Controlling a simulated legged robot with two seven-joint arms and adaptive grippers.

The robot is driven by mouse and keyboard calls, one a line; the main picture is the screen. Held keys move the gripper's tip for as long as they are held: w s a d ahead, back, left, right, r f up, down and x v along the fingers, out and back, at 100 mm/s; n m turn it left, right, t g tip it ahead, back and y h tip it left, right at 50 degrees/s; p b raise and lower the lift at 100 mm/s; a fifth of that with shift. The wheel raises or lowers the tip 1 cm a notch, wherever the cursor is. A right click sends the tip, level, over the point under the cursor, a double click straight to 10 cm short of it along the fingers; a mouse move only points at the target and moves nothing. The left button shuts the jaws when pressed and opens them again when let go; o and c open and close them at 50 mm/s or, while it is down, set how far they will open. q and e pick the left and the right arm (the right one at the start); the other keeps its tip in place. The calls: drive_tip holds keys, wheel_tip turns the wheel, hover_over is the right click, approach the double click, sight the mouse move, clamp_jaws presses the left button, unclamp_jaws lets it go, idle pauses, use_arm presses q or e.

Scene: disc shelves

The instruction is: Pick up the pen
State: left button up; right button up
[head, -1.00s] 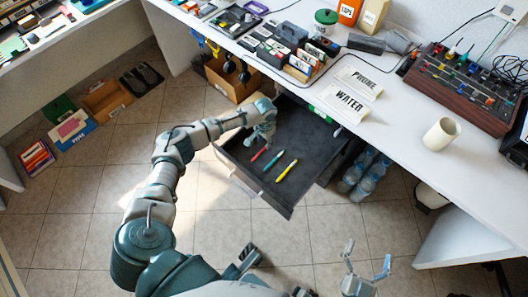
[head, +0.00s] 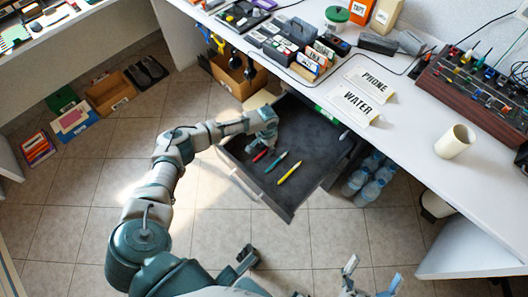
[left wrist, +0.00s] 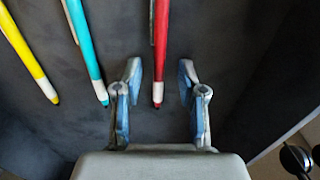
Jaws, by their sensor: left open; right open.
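Three pens lie side by side in the open dark drawer (head: 312,182): a red pen (head: 260,155), a teal pen (head: 275,162) and a yellow pen (head: 290,172). My left gripper (head: 266,142) reaches into the drawer at the red pen's far end. In the left wrist view, its open fingers (left wrist: 160,80) stand on either side of the red pen (left wrist: 160,40), with the pen's tip between them and a gap on both sides. The teal pen (left wrist: 86,48) and yellow pen (left wrist: 28,50) lie outside the fingers, to the left. My right gripper (head: 372,274) is open and empty, low over the floor.
The drawer's walls surround the pens, and the desk (head: 345,75) overhangs its back. A cardboard box (head: 238,78) stands left of the drawer, and water bottles (head: 368,178) stand to its right. WATER (head: 354,104) and PHONE (head: 370,82) signs and a white cup (head: 455,141) are on the desk.

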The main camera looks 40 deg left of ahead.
use_arm(q)
drive_tip(key=shift+c, duration=1.4)
clamp_jaws()
